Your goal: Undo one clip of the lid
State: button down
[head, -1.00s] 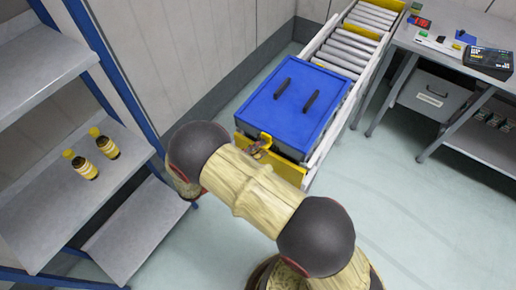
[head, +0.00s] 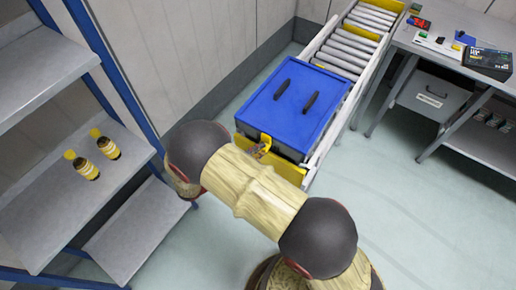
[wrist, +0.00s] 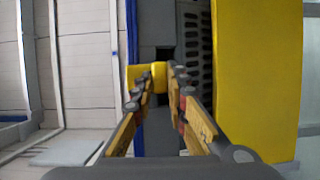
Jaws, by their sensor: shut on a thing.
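The blue lid (head: 290,108) with two dark handles lies flat on a dark tote (head: 284,152) at the near end of the roller conveyor. A yellow clip (head: 266,139) is at the lid's near edge. It also shows in the wrist view (wrist: 133,74), between and beside the fingertips. My gripper (head: 259,150) is at this clip, partly hidden behind my arm. In the wrist view, my gripper (wrist: 162,72) has its fingertips close together and is shut on the clip. Whether the clip is latched cannot be told.
A yellow end bar (head: 289,171) crosses the conveyor (head: 346,45) just below the clip and fills the right of the wrist view. A shelf (head: 60,195) with two yellow-capped bottles (head: 96,158) stands left. A workbench (head: 447,60) stands right. Open floor lies between.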

jog(key=r+g+y+p, duration=0.1)
jog(key=p, duration=0.1)
jog(key=s+r+n+g+y+p, duration=0.1)
jog(key=y+p, duration=0.1)
jog(key=p, duration=0.1)
jog(key=a+r+g+y+p, duration=0.1)
jog(key=y+p, duration=0.1)
jog(key=shift+s+r+n+g, duration=0.2)
jog(key=shift+n+g, duration=0.1)
jog(key=shift+n, duration=0.1)
jog(key=r+g+y+p, duration=0.1)
jog(key=p, duration=0.2)
jog(key=shift+r+n+g+y+p, duration=0.25)
jog(key=shift+n+g+y+p, duration=0.05)
jog(key=shift+g+y, duration=0.1)
notch_tip(320, 180, up, 5)
jog(key=n+g+y+p, duration=0.3)
jog(key=g+y+p, duration=0.6)
jog(key=g+p, duration=0.15)
send_over(266, 147)
jog(key=w+a, duration=0.1)
jog(key=a, duration=0.1)
jog(key=shift+w+d+f, duration=0.1)
jog(key=shift+d+f, duration=0.05)
jog(key=shift+d, duration=0.05)
jog(key=c, duration=1.8)
grip_release()
jog(key=shift+o, duration=0.2)
jog(key=shift+w, duration=0.1)
